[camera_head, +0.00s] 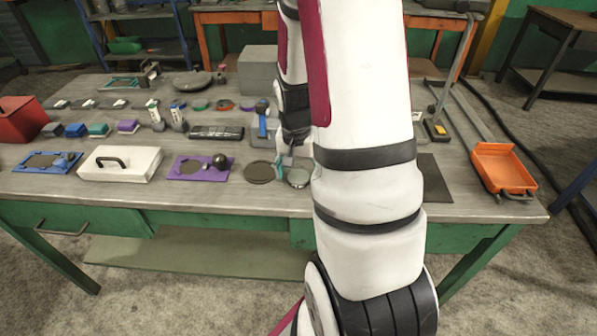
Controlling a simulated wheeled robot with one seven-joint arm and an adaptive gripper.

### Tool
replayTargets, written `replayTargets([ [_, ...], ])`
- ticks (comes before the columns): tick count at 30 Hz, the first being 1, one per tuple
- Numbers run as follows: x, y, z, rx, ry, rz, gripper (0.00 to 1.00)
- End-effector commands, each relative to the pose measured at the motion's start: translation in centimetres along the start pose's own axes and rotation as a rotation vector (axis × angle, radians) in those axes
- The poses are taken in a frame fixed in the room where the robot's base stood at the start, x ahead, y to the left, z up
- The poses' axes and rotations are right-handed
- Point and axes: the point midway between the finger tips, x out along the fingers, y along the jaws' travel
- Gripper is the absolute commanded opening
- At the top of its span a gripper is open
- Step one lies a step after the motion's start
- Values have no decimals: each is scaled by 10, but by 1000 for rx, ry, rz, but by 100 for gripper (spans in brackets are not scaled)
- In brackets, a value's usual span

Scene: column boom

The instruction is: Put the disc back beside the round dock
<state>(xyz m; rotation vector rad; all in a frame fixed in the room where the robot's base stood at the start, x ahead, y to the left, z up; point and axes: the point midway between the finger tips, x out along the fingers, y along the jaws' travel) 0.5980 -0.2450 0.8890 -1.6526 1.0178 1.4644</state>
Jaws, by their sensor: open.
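A dark flat round piece (259,172), which looks like the round dock, lies near the front edge of the table. Just right of it is a lighter grey round piece (298,178), which looks like the disc; the two are close together, and my arm partly hides the right side of the lighter one. My gripper (286,160) points down just above and behind the lighter piece. It is open, its fingers are small and partly hidden, and I cannot tell whether they touch anything.
Left of the dark round piece are a purple plate (188,168) with a black ball, a white block with a handle (120,170) and a blue plate (38,164). A black keypad-like bar (216,133) lies behind. An orange tray (502,168) stands right. My arm hides the table's middle right.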

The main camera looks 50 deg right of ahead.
Motion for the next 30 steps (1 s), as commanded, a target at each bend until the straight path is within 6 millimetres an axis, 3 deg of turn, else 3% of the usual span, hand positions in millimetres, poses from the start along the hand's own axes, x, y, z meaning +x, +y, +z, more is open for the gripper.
replayTargets([
  [12,-82,-1,-1,-1,5,-3,69],
  [23,-120,-3,3,-15,4,-6,69],
  [26,-138,-11,15,-74,16,-26,69],
  [30,-178,-28,54,-246,42,-74,69],
])
